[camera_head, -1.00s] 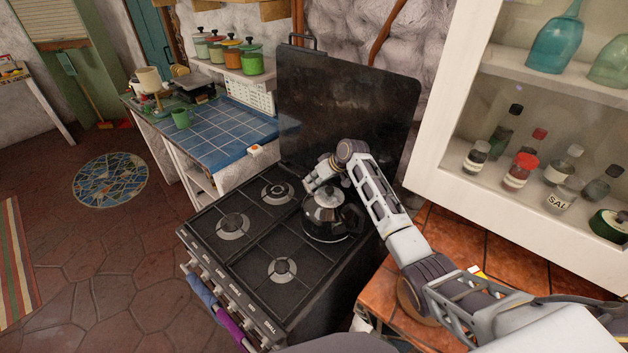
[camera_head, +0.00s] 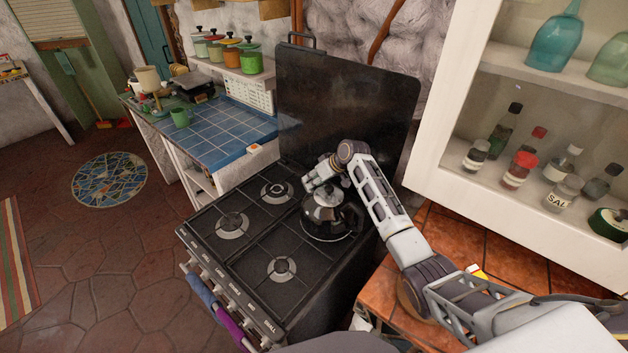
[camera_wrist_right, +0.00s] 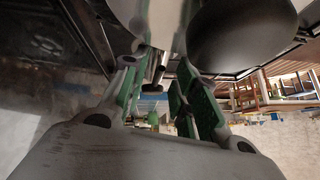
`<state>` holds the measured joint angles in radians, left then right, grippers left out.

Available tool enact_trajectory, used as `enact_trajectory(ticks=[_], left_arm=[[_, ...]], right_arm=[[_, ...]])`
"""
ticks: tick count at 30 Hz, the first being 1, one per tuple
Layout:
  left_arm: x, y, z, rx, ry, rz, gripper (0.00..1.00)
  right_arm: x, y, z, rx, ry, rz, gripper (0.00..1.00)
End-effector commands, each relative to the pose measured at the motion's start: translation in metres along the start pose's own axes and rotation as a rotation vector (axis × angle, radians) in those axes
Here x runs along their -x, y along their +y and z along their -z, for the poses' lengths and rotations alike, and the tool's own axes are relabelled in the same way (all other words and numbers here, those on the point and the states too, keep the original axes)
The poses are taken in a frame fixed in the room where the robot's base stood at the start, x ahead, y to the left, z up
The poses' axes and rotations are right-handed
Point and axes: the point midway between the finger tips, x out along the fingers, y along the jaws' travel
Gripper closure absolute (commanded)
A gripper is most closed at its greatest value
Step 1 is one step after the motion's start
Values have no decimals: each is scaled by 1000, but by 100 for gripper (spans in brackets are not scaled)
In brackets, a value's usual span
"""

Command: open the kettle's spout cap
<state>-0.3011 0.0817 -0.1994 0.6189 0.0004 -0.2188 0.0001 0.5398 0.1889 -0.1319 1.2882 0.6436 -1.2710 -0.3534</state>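The dark, shiny kettle (camera_head: 323,222) stands on the back right burner of the black stove. In the right wrist view, its rounded dark body (camera_wrist_right: 243,42) fills the upper right. My right gripper (camera_head: 312,184) is at the kettle's upper left side, close to its top. In the wrist view, my right gripper (camera_wrist_right: 160,78) has its two green-padded fingers apart. A small black-tipped metal piece (camera_wrist_right: 155,84) shows between them; it may belong to the spout cap. I cannot tell whether a finger touches it. The spout cap is not clear in the head view. My left gripper is out of view.
The stove's dark upright back panel (camera_head: 345,105) rises behind the kettle. A white cabinet (camera_head: 440,165) with jars and bottles stands at the right. An orange tiled counter (camera_head: 510,262) lies under my right arm. The other burners are bare.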

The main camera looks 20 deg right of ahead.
Motion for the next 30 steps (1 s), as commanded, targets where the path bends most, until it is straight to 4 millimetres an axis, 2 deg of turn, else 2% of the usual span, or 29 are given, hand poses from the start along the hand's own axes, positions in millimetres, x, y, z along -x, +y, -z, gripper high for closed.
enact_trajectory(ticks=[11,30], left_arm=[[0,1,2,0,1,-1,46],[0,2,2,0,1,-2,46]], right_arm=[[21,1,0,0,1,-2,71],[99,1,0,1,1,-2,71]])
